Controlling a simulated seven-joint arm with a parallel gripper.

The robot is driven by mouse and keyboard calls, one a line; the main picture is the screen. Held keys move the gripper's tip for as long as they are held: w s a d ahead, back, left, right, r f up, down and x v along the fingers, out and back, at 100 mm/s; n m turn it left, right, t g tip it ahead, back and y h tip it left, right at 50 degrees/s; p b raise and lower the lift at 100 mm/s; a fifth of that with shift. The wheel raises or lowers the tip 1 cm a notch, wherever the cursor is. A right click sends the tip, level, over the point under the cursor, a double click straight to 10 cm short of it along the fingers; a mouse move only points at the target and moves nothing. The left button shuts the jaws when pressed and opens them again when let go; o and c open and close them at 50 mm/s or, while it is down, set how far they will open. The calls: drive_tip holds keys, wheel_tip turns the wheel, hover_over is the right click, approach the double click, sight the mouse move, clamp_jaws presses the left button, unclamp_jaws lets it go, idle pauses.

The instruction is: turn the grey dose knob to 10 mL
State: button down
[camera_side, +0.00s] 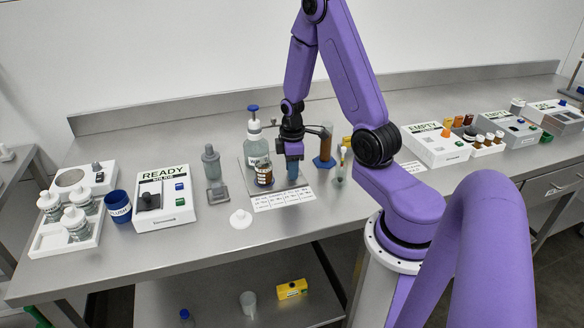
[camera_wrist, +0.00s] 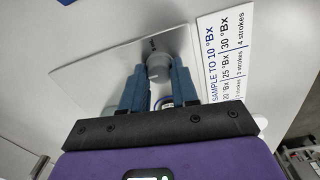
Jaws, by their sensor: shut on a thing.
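The grey dose knob (camera_wrist: 158,66) shows in the wrist view as a round grey piece between the two blue fingers of my gripper (camera_wrist: 160,80). The fingers touch it from both sides. In the side view my gripper (camera_side: 292,166) points down at the right of a clear dispenser bottle (camera_side: 257,150) with a blue pump top. The knob is hidden there behind my gripper, and its scale and setting cannot be read. A brown jar with a pale label (camera_side: 263,176) stands in front of the bottle, left of my fingers.
A white printed card (camera_side: 283,200) lies in front; it also shows in the wrist view (camera_wrist: 235,50). A white lid (camera_side: 240,219) lies to its left. A brown cylinder on a blue base (camera_side: 326,148) stands close right of my gripper. The READY box (camera_side: 165,197) stands farther left.

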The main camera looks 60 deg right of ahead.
drive_tip(key=c, duration=0.8)
unclamp_jaws()
drive_tip(key=shift+c, duration=0.2)
wheel_tip(320, 180, up, 17)
drive_tip(key=shift+s+a+r, duration=0.15)
drive_tip(key=shift+a+r, duration=0.05)
drive_tip(key=shift+a, duration=0.05)
